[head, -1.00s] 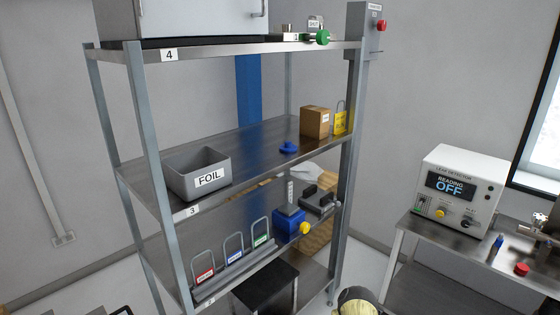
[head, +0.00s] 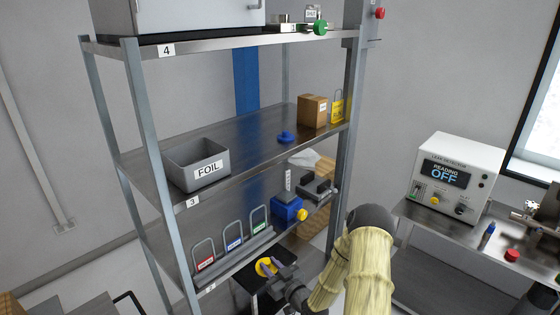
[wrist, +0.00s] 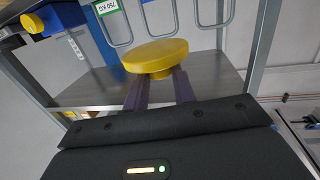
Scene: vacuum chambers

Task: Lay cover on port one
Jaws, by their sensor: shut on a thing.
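A round yellow cover (wrist: 155,53) fills the upper middle of the wrist view, its short stem between my fingers. In the head view the yellow cover (head: 265,267) is at the bottom centre, partly behind my fingers. My gripper (head: 277,270) is shut on it, in front of the lower part of the rack; the gripper also shows in the wrist view (wrist: 159,82). I cannot make out a port marked one in either view.
The rack's shelves hold a grey FOIL bin (head: 196,165), a blue cap (head: 286,137), a cardboard box (head: 312,111) and a blue valve block (head: 288,207). A leak detector (head: 454,175) stands on the right bench.

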